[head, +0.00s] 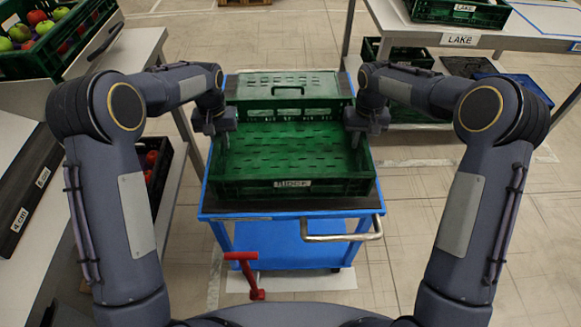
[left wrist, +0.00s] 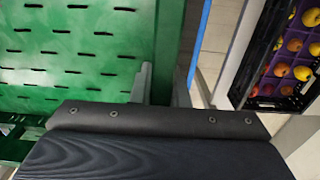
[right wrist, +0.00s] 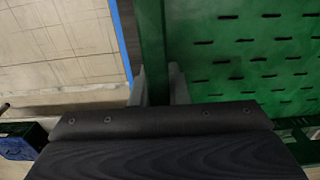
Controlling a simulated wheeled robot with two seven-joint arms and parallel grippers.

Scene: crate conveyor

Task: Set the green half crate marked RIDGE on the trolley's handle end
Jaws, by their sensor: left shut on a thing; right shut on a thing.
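The green half crate marked RIDGE (head: 292,187) is empty and sits at the handle end of the blue trolley (head: 228,212), next to the metal handle (head: 340,232). Its label faces me. My left gripper (head: 222,138) is shut on the crate's left wall, which also shows in the left wrist view (left wrist: 167,50). My right gripper (head: 356,136) is shut on the right wall, seen in the right wrist view (right wrist: 152,50). Whether the crate's base fully touches the trolley deck is hidden.
Another green crate (head: 288,86) stands on the trolley's far end, right behind. A red pedal (head: 250,275) is at the trolley's near side. A bench with a fruit crate (head: 45,55) is at left. A table marked LAKE (head: 460,40) is at right.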

